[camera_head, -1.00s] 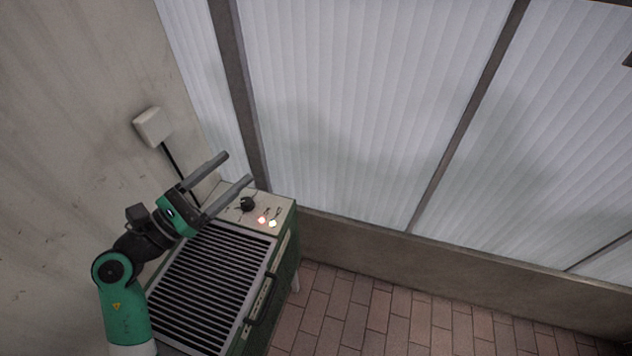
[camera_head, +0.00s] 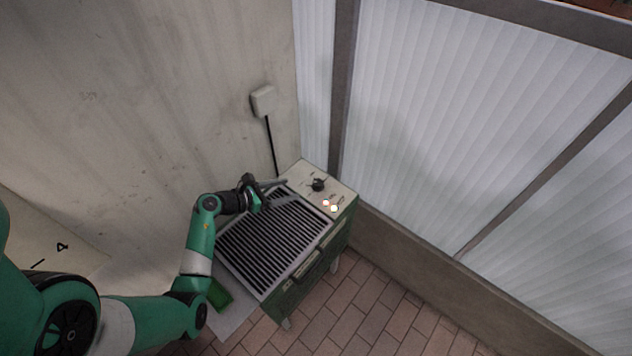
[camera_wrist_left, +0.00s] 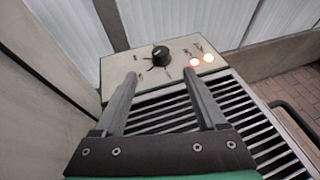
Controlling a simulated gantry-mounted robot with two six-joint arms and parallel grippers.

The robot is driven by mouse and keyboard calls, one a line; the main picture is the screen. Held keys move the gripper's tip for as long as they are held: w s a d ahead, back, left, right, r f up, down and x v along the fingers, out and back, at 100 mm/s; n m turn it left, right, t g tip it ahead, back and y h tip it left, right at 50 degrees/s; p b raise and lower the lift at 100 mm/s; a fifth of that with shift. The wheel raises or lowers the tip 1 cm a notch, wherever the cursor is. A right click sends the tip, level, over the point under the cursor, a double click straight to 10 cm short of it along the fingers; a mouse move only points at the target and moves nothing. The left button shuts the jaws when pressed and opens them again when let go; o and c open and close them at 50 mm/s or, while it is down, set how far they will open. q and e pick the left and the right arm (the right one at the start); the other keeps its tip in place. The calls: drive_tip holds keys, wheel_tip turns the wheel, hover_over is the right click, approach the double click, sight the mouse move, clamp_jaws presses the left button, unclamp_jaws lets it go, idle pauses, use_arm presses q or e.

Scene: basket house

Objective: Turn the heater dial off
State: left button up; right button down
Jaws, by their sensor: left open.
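The heater (camera_head: 338,238) is a green box with a black slatted grille and a pale control panel at its far end. The black round dial (camera_head: 318,184) sits on that panel, and it also shows in the left wrist view (camera_wrist_left: 160,55). Two lit lamps (camera_head: 330,205) glow beside it. My left gripper (camera_head: 288,190) is open and empty above the grille, short of the dial. In the left wrist view its two fingers (camera_wrist_left: 160,84) point toward the panel, with the dial beyond the gap between their tips. My right gripper is not in view.
A white wall box (camera_head: 263,100) with a black cable hangs on the concrete wall behind the heater. A ribbed translucent wall (camera_head: 450,110) stands to the right. The brick floor (camera_head: 375,310) is clear in front. A handle (camera_wrist_left: 297,118) runs along the heater's side.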

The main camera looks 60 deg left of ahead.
sight(316, 183)
use_arm(q)
drive_tip(key=b+x, duration=0.5)
drive_tip(key=x, duration=0.6)
drive_tip(key=shift+w, duration=0.25)
clamp_jaws()
